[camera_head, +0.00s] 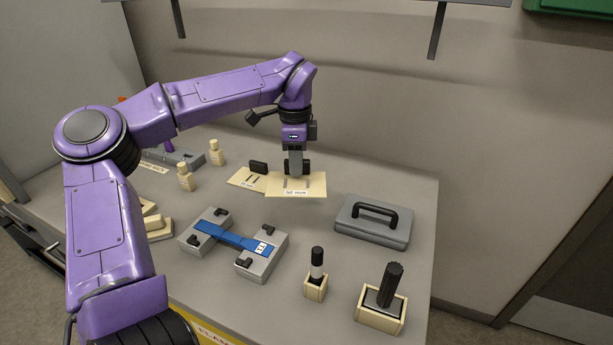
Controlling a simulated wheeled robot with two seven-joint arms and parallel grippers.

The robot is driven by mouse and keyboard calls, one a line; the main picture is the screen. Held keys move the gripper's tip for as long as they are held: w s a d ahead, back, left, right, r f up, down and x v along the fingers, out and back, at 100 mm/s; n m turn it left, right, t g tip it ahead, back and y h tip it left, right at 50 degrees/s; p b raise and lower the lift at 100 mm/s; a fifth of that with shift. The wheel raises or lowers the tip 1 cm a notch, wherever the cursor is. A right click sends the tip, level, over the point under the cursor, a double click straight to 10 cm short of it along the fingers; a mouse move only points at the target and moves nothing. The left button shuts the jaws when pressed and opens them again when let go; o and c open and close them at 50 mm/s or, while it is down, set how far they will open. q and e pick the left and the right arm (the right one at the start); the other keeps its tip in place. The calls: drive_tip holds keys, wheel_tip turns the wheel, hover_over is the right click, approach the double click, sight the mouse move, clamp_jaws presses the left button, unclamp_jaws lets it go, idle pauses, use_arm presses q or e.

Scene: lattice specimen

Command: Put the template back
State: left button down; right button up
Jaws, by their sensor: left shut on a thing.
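My left gripper (297,174) points down at the back middle of the table and is shut on a flat cream template (312,188). The template carries a white label that seems to read "50 mm". Its front edge has a shadow under it, so it looks to be slightly above the table; I cannot tell the exact gap. A second cream plate (238,179) with a label lies just left of it, with a small black block (258,167) at its back edge. The gripper hides the template's top middle. My right gripper is not in view.
A blue specimen (236,237) bridges two grey clamp blocks (262,262) in front. A grey lidded block with a black handle (370,224) stands right. A marker (317,262) and a black-handled tool (389,284) stand in cream holders. Two small bottles (186,178) stand left.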

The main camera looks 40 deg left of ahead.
use_arm(q)
drive_tip(key=w+a+f+p, duration=0.2)
drive_tip(key=w+a+f, duration=0.1)
drive_tip(key=w, duration=0.1)
drive_tip(key=w+a+f+p, duration=0.2)
drive_tip(key=w+a+f, duration=0.1)
drive_tip(key=f, duration=0.1)
drive_tip(key=shift+w+a+f, duration=0.25)
drive_tip(key=shift+w+a, duration=0.15)
drive_tip(key=shift+w+a+f, duration=0.1)
drive_tip(key=shift+w+f, duration=0.05)
drive_tip(key=shift+f, duration=0.1)
drive_tip(key=f, duration=0.3)
drive_tip(key=shift+w+a+f+p, duration=0.1)
drive_tip(key=shift+w+f+p, duration=0.2)
drive_tip(key=shift+w+p, duration=0.1)
drive_tip(key=shift+s+f, duration=0.1)
drive_tip(key=shift+s, duration=0.05)
drive_tip(key=shift+f+b, duration=0.15)
drive_tip(key=shift+b, duration=0.15)
drive_tip(key=c, duration=1)
unclamp_jaws()
